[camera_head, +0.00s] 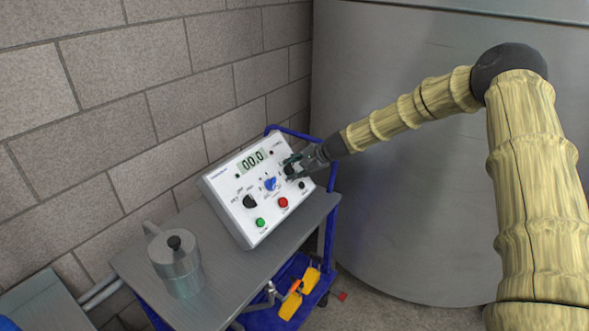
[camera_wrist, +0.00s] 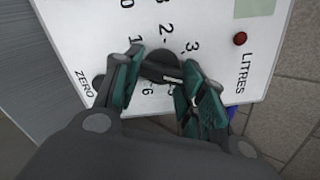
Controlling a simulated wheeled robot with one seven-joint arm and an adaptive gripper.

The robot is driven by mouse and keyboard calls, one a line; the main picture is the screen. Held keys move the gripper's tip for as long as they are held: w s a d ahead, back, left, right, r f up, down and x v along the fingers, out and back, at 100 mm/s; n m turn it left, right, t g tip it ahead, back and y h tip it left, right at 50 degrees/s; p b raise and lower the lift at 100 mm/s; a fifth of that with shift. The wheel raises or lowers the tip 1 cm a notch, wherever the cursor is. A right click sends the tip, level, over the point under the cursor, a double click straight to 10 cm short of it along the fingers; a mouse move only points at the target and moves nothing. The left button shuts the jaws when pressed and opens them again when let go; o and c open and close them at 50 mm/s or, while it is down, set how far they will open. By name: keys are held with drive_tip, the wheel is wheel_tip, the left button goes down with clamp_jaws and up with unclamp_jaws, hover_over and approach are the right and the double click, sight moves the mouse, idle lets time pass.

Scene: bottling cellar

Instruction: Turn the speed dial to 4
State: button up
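The control box (camera_head: 248,186) is white, with a sloped front panel. In the wrist view the speed dial (camera_wrist: 160,68) is a black knob with a white mark and numbers around it. The numbers 0, 1, 2, 3, 5 and 6 show; the place between 3 and 5 is covered by a finger. The white mark lies on the dial's lower right side, towards that covered place. My gripper (camera_head: 293,163) is at the panel's right side, its fingers on either side of the dial and seemingly touching it. In the wrist view the gripper (camera_wrist: 164,75) has green-padded fingertips.
The panel has a 00.0 display (camera_head: 252,161), a blue knob (camera_head: 271,184), a black knob (camera_head: 249,202), a red button (camera_head: 283,202) and a green button (camera_head: 260,222). A metal pot (camera_head: 178,268) stands on the trolley top (camera_head: 226,270). A block wall and a large grey tank are close by.

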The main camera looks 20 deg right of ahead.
drive_tip(key=o, duration=0.5)
drive_tip(key=shift+d+r, duration=0.1)
drive_tip(key=shift+d, duration=0.2)
drive_tip(key=shift+a, duration=0.15)
drive_tip(key=shift+v, duration=5.95)
